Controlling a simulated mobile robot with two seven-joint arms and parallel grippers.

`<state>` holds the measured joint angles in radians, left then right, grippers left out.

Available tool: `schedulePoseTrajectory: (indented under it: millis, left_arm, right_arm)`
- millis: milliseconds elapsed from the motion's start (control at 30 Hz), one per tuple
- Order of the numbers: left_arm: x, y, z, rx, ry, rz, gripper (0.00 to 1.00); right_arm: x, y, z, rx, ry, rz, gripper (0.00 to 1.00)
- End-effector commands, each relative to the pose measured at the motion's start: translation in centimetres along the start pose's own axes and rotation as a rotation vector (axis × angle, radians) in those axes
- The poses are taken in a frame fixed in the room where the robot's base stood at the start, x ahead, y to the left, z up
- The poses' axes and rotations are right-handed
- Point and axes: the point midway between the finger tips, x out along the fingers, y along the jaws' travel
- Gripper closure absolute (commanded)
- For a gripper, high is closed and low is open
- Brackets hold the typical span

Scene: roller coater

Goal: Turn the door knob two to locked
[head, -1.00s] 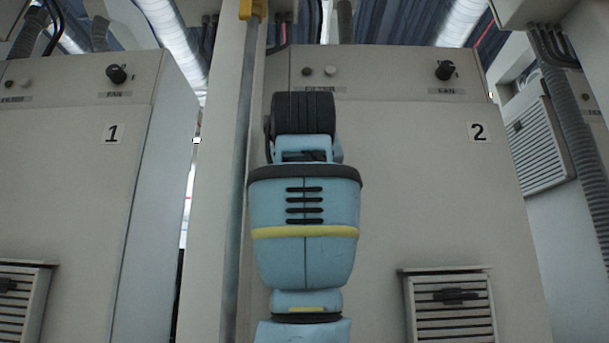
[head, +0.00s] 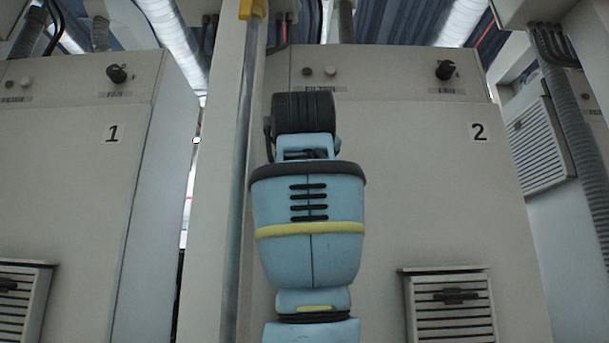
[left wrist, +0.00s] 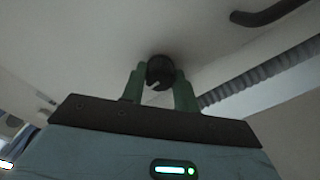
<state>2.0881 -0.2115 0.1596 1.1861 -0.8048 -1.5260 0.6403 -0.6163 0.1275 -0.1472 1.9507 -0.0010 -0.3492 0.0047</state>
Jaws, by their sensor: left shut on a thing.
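In the left wrist view, a round dark knob (left wrist: 160,70) with a small white mark sits on a pale panel. My left gripper (left wrist: 160,86) has its two green fingers on either side of this knob and is shut on it. In the head view, a blue arm link of mine stands in front of the cabinet marked 2 (head: 400,200) and hides part of its door. The gripper and the gripped knob cannot be made out there. My right gripper is in neither view.
Cabinet 2 has a separate black fan switch (head: 446,70) at upper right and a vent (head: 450,310) low down. Cabinet 1 (head: 60,190) stands at left, past a pale post with a metal pole (head: 240,170). A dark bar (left wrist: 268,13) and corrugated hose (left wrist: 262,82) show in the wrist view.

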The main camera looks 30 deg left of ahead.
Motion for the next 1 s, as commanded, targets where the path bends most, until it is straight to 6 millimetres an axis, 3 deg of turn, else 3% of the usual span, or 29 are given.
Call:
schedulePoseTrajectory:
  millis: [200,233,400,767,1000]
  left_arm:
    - [0.0,0.0,0.0,-0.002,0.0,0.0,0.93]
    - [0.0,0.0,0.0,-0.002,0.0,0.0,0.69]
    - [0.0,0.0,0.0,-0.001,0.0,0.0,0.48]
    - [-0.6,0.0,0.0,0.0,0.0,0.001,0.48]
    - [-4.1,0.1,0.0,-0.001,0.002,0.004,0.48]
  right_arm:
    - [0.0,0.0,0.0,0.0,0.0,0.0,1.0]
    - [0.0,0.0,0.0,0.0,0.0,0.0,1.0]
    - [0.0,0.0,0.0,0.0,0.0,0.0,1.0]
    - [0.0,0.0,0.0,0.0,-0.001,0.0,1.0]
    - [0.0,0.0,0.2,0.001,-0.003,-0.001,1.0]
